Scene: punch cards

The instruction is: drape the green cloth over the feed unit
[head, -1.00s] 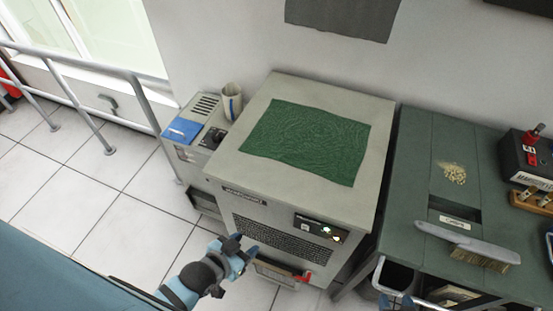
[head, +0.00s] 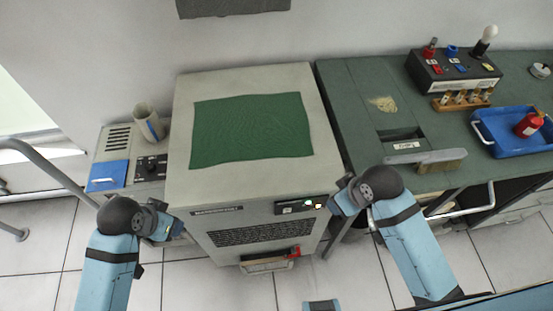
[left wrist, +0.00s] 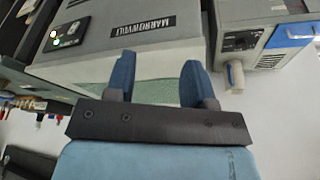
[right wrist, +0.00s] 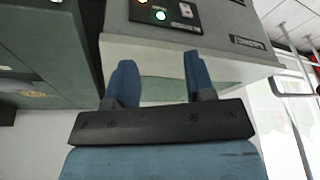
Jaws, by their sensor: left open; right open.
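The green cloth (head: 250,130) lies spread on top of the large grey machine (head: 185,120), which appears to be the feed unit. It covers the middle of the top, with bare grey margins around it, and does not hang over the edges. Part of it shows beyond the fingers in the left wrist view (left wrist: 158,92) and the right wrist view (right wrist: 165,92). My left gripper (head: 172,232) is by the machine's front left corner. My right gripper (head: 336,204) is by its front right corner. Both have parted fingers and hold nothing.
A low unit with a blue panel (head: 108,175) and a cup (head: 149,122) stands on the left. A railing (head: 45,165) is far left.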

